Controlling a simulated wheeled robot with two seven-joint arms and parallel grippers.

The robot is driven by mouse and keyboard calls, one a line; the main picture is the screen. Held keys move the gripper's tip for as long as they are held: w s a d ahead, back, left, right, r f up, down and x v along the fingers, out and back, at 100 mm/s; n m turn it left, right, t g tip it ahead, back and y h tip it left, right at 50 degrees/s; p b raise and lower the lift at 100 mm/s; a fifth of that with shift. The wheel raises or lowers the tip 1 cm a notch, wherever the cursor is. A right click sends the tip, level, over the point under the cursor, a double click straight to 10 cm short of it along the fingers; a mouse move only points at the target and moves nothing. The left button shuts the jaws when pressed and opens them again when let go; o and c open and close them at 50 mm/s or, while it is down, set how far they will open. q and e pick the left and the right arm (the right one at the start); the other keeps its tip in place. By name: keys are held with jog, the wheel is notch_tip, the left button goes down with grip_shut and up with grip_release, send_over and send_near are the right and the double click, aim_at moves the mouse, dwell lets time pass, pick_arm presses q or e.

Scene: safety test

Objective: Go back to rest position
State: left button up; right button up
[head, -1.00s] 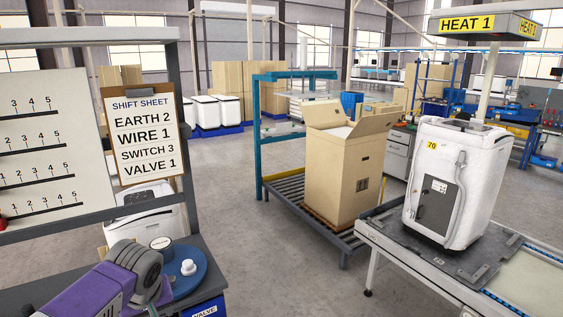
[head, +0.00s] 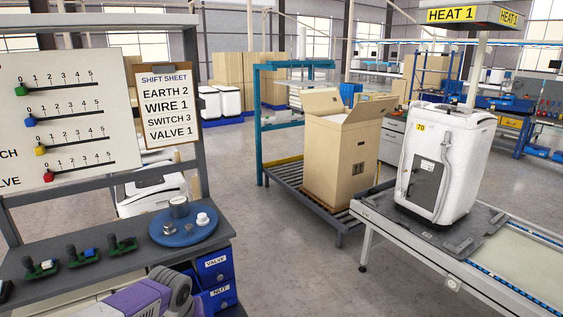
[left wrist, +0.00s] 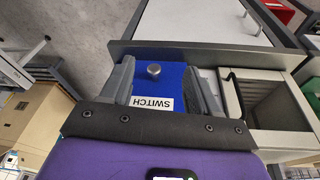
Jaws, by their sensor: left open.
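My purple and grey left arm shows at the bottom edge of the head view, in front of the workbench (head: 60,240). Its gripper is out of that frame. In the left wrist view my left gripper (left wrist: 162,75) has its two dark fingers spread apart. A blue drawer (left wrist: 172,76) with a round grey knob and an upside-down SWITCH label shows between them. I cannot tell whether the fingers touch the drawer. No item is seen held. My right gripper is in neither view.
The bench carries a blue round tray (head: 160,238), several small green-based parts and blue drawers (head: 215,265) below. A slider board (head: 70,120) and shift sheet (head: 167,105) stand above.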

pick_arm(q)
jog(key=s+d+f+m+g+h+b, duration=0.1)
jog(key=s+d+f, duration=0.15)
jog(key=f, duration=0.55)
jog(key=s+d+f+h+b, duration=0.1)
jog(key=d+f, duration=0.2)
jog(key=f, duration=0.4)
jog(key=s+d+f+m+g+h+b, duration=0.1)
jog(key=s+d+f+b, duration=0.1)
jog(key=f, duration=0.6)
jog(key=s+d+f+b, duration=0.1)
jog(key=s+d+f, duration=0.1)
jog(key=s+f, duration=0.6)
jog(key=s+d+f+h+b, duration=0.1)
jog(key=s+d+f+b, duration=0.1)
jog(key=s+f, duration=0.6)
notch_tip(320, 180, down, 3)
jog(key=shift+d+r+n+h+b, duration=0.2)
jog(key=shift+d+n+h+b, duration=0.1)
jog(key=shift+d, duration=0.15)
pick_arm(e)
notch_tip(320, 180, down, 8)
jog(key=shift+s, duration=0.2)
pick_arm(q)
jog(key=shift+w, duration=0.1)
jog(key=shift+c, duration=0.2)
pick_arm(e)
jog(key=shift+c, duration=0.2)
